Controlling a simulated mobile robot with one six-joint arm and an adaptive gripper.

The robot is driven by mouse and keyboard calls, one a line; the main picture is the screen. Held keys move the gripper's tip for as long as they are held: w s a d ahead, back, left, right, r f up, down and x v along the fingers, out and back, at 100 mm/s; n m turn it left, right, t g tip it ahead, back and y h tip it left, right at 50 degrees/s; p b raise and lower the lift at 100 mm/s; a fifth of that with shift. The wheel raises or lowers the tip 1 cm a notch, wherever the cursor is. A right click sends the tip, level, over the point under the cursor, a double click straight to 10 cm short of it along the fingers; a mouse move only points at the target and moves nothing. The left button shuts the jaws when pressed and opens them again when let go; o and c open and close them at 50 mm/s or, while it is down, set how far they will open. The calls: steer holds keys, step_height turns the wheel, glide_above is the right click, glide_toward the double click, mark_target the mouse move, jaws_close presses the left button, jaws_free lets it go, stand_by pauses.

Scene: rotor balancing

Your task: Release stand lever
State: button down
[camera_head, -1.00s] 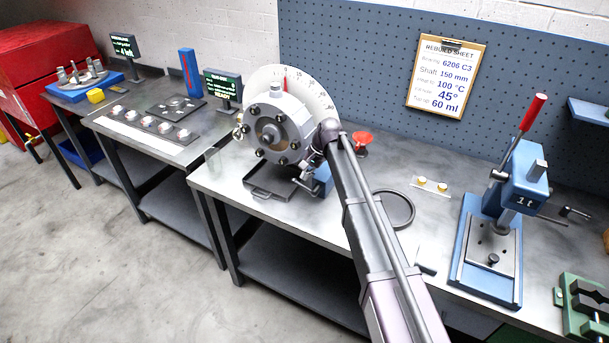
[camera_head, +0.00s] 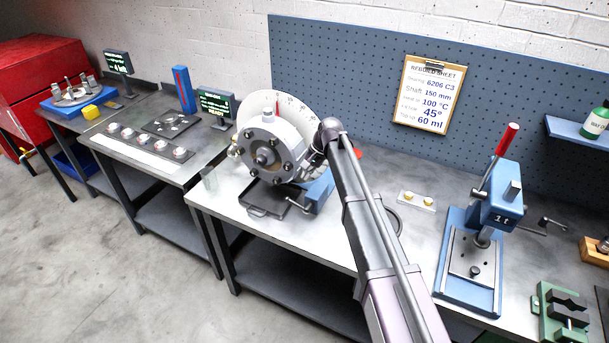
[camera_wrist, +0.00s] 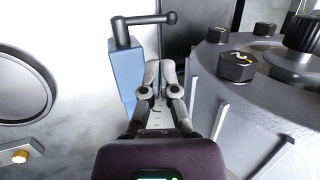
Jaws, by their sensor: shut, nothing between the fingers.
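The stand lever is a dark bar with a ball end (camera_wrist: 170,18). It sits on top of a blue stand block (camera_wrist: 124,75) in the wrist view. The block also shows in the head view (camera_head: 320,189), right of the grey round housing (camera_head: 268,148), with a dark bar (camera_head: 297,205) at its front. My gripper (camera_wrist: 158,66) is shut and empty. In the wrist view its fingertips appear between the block and the housing (camera_wrist: 262,108), below the lever; contact cannot be told. In the head view my arm and the housing largely hide the gripper.
A pale dial disc (camera_head: 292,107) stands behind the housing. A black tray (camera_head: 262,208) lies in front. The press (camera_head: 475,240) and a plate with yellow pieces (camera_head: 416,201) are on the bench to the right.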

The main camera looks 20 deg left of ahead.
steer(key=shift+p+v, duration=1.1)
steer(key=shift+v, duration=0.4)
steer(key=shift+a, duration=0.1)
steer(key=s+d+f+t+h+b, duration=0.1)
steer(key=s+d, duration=0.2)
steer(key=d, duration=1)
steer(key=s+d+f+h+b, duration=0.1)
steer(key=s+d+f, duration=0.15)
steer(key=d, duration=0.95)
steer(key=s+d+t+h+b, duration=0.1)
steer(key=s+d, duration=0.3)
steer(key=d, duration=0.9)
steer(key=s+d+f+h, duration=0.1)
steer(key=s+d, duration=0.7)
steer(key=d, duration=0.4)
steer(key=shift+s+d+f+b, duration=0.25)
steer(key=shift+s+d+b, duration=0.05)
steer(key=shift+d, duration=0.05)
steer(key=shift+a, duration=0.1)
